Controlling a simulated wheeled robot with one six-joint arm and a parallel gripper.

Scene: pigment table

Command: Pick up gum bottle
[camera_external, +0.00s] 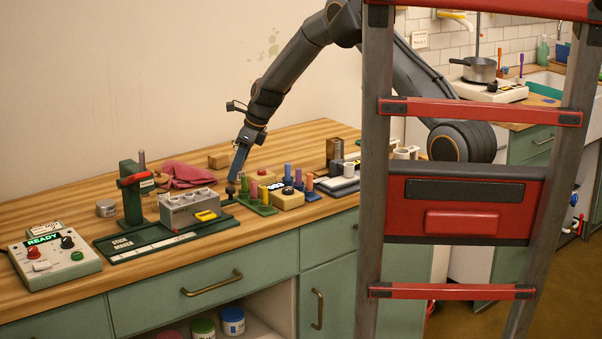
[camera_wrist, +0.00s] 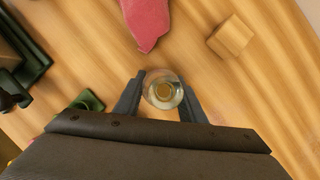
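The gum bottle, a round clear glass bottle with an amber-brown centre (camera_wrist: 162,90), is seen from above in the wrist view. My gripper (camera_wrist: 162,88) has one dark finger on each side of it, and the fingertips look very close to the glass. I cannot tell whether they touch it or press on it. In the external view my gripper (camera_external: 231,190) is low over the wooden table, behind the grey block with holes; the bottle cannot be made out clearly there.
A pink cloth (camera_wrist: 147,20) and a small wooden block (camera_wrist: 231,38) lie beyond the bottle. A green stand (camera_external: 132,194), a grey holed block (camera_external: 189,211) and a green rack of coloured sticks (camera_external: 258,206) stand close by. A control box (camera_external: 55,260) reads READY.

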